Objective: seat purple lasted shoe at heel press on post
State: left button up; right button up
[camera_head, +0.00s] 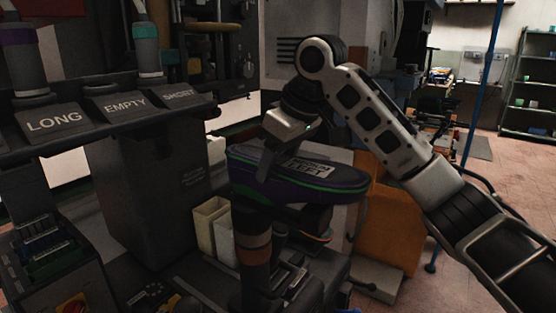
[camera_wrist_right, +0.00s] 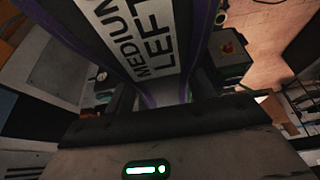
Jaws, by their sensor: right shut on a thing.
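The purple lasted shoe (camera_head: 345,186) is sole up and roughly level in the head view, with a green line along its edge. Its label, reading MEDIUM LEFT, also shows on the shoe in the wrist view (camera_wrist_right: 150,40). My right gripper (camera_head: 264,172) comes down from above and is shut on the shoe's left end; its fingers lie either side of the shoe in the wrist view (camera_wrist_right: 165,98). A dark post (camera_head: 254,243) with a brown band stands under that left end. Whether the shoe touches the post is hidden. My left gripper is not in view.
A rack with signs LONG (camera_head: 54,121), EMPTY (camera_head: 124,105) and SHORT stands at left. Pale open bins (camera_head: 213,228) stand close left of the post. An orange cabinet (camera_head: 385,235) is at right, behind my right arm. Open floor lies farther right.

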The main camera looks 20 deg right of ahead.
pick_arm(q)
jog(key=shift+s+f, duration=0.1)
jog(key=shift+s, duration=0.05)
pick_arm(e)
jog(key=shift+f, duration=0.45)
jog(key=o, duration=1.1)
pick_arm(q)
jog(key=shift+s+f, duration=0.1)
pick_arm(e)
jog(key=shift+o, duration=0.8)
jog(key=shift+f, duration=0.2)
pick_arm(q)
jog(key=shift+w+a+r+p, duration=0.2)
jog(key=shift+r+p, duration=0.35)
jog(key=shift+p, duration=0.4)
pick_arm(e)
jog(key=v, duration=1.6)
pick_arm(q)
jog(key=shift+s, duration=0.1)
pick_arm(e)
jog(key=shift+r, duration=0.15)
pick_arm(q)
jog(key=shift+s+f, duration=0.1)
